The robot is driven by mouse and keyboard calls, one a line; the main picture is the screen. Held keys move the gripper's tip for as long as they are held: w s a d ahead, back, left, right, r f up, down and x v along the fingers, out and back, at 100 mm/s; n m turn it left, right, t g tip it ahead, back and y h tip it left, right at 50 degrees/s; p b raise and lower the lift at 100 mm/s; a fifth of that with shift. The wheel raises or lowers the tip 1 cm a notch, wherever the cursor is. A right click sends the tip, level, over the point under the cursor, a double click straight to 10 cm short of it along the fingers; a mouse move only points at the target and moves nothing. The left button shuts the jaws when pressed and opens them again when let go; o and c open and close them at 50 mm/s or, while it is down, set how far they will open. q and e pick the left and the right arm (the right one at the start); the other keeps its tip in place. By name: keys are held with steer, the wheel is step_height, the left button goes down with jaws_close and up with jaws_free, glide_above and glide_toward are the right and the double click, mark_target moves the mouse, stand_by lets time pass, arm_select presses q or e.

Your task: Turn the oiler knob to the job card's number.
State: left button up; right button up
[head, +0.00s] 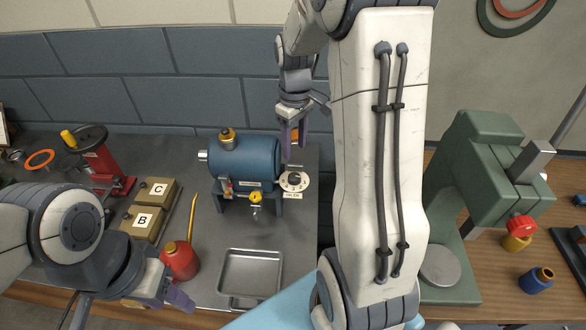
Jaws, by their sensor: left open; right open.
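The oiler knob (294,179) is a dark knob on a round pale dial with marks around it, at the right end of the blue motor-like casing (245,160). A small label (292,196) sits just below the dial; its print and the dial's numbers are too small to read. My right gripper (294,150) is open, with purple fingers pointing down just above and behind the knob, apart from it as far as I can tell. My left gripper (168,298) is open and empty at the lower left, near the bench's front edge. I cannot make out a job card.
A metal tray (250,294), a red oil can (180,262) and boxes marked B (142,221) and C (160,188) stand on the grey bench. A red hand-wheel device (104,165) is at left. A green press (480,170) stands right of my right arm.

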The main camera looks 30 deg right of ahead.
mark_target(295, 176)
step_height(295, 176, down, 10)
steer(key=shift+f+p, duration=0.1)
steer(key=shift+p, duration=0.75)
jaws_close()
